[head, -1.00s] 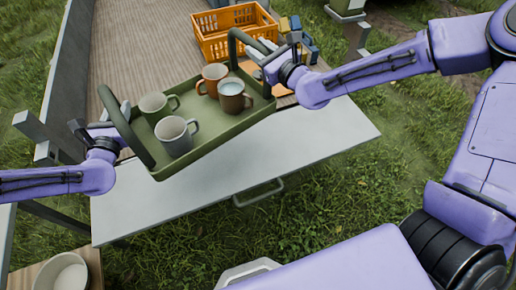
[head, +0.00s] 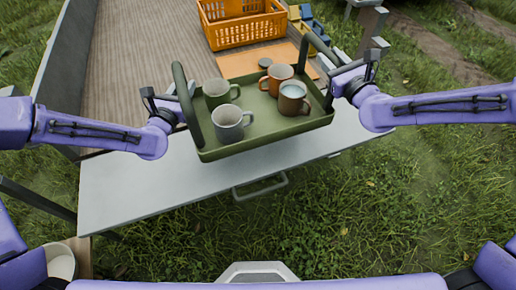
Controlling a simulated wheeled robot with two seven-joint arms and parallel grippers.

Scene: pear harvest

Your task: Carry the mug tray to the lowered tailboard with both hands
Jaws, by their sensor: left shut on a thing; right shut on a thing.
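The green mug tray (head: 265,144) is held over the lowered grey tailboard (head: 140,185), tilted a little in the picture with its right end further up. Whether its base touches the tailboard, I cannot tell. It carries a green mug (head: 215,94), a grey mug (head: 228,125), an orange mug (head: 277,77) and a brown mug (head: 291,99) with something pale in it, all upright. My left gripper (head: 182,103) is shut on the tray's left handle (head: 190,105). My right gripper (head: 338,82) is shut on the right handle (head: 322,50).
An orange crate (head: 243,30) stands on the wooden truck bed (head: 140,60) behind the tray. An orange board (head: 240,65) with a small round dark item lies in front of it. Yellow and blue items sit right of the crate. A white bowl (head: 62,262) is at lower left.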

